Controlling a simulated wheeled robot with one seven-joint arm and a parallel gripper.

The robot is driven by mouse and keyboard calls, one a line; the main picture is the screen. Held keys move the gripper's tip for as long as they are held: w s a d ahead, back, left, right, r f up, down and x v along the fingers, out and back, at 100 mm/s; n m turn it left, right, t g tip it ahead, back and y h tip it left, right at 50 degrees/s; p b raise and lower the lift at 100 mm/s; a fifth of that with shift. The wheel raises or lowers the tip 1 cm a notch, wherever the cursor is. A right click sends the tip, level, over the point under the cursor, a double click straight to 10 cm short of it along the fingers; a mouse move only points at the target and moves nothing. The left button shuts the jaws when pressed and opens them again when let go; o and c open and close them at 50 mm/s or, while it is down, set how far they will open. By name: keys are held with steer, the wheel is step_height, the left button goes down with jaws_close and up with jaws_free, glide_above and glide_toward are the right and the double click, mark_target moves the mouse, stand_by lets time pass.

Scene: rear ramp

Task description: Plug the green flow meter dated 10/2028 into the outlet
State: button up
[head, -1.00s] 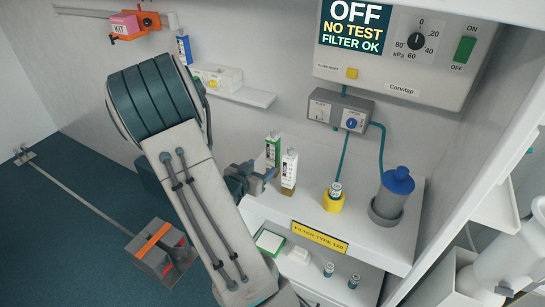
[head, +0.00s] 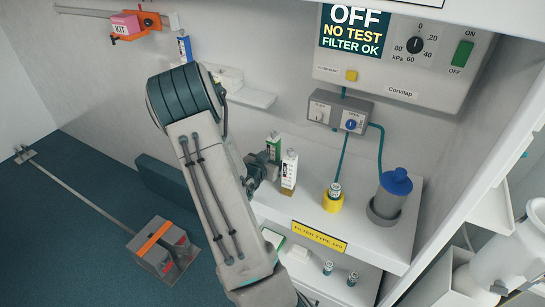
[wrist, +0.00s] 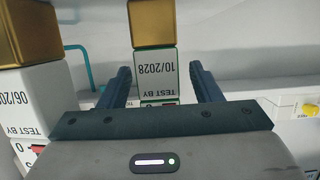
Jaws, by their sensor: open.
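The green flow meter dated 10/2028 (wrist: 155,72) stands upright between the fingers of my gripper (wrist: 161,76) in the wrist view, with a gap on both sides. It has a white body, a green edge and a gold end. In the head view the green meter (head: 273,147) stands on the white counter, and my open gripper (head: 266,167) is beside it, partly hidden by my arm. A second meter with a brown base (head: 289,172) stands close by; a meter marked 06/20.. also shows in the wrist view (wrist: 22,98). I cannot tell which fitting is the outlet.
A grey box with two knobs (head: 338,112) is on the wall under the suction panel (head: 400,60). A yellow holder with a vial (head: 333,198) and a blue-lidded jar (head: 395,185) stand right on the counter. A small wall shelf (head: 248,92) is behind my arm.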

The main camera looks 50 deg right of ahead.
jaws_close()
steer(key=shift+r, duration=0.15)
